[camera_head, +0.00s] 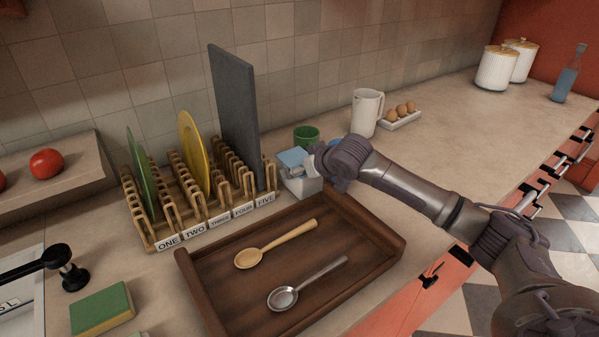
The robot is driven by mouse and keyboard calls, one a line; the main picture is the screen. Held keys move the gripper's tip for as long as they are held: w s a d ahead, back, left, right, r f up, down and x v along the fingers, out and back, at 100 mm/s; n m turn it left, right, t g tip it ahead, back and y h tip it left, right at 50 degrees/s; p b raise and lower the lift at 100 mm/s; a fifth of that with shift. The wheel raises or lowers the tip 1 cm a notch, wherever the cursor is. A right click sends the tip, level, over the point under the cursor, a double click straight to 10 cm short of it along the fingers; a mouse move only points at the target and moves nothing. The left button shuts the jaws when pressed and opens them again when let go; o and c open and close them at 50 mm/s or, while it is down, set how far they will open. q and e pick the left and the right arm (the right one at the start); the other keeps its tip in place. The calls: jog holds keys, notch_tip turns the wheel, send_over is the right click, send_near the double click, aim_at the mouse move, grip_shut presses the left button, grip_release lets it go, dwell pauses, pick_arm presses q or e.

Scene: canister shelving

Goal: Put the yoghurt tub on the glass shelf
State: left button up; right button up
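I cannot make out a yoghurt tub for certain, and no glass shelf shows. My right arm comes in from the right, and its gripper (328,160) is at a small white box-like thing with a pale blue top (300,183), just right of the plate rack. My wrist hides the fingertips, so I cannot tell whether they touch or hold it. A little blue shows behind the wrist. My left gripper is not in view.
A wooden tray (190,272) holds two spoons. The labelled rack (150,235) holds upright plates and a grey board. Behind my gripper stand a green cup (306,134), a white jug (366,112) and an egg tray (402,121). White canisters (497,69) stand far right; counter before them is clear.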

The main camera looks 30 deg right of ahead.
jog(key=shift+c, duration=0.9)
jog(key=c, duration=1.1)
jog(key=shift+r, duration=0.15)
jog(key=shift+c, duration=1.1)
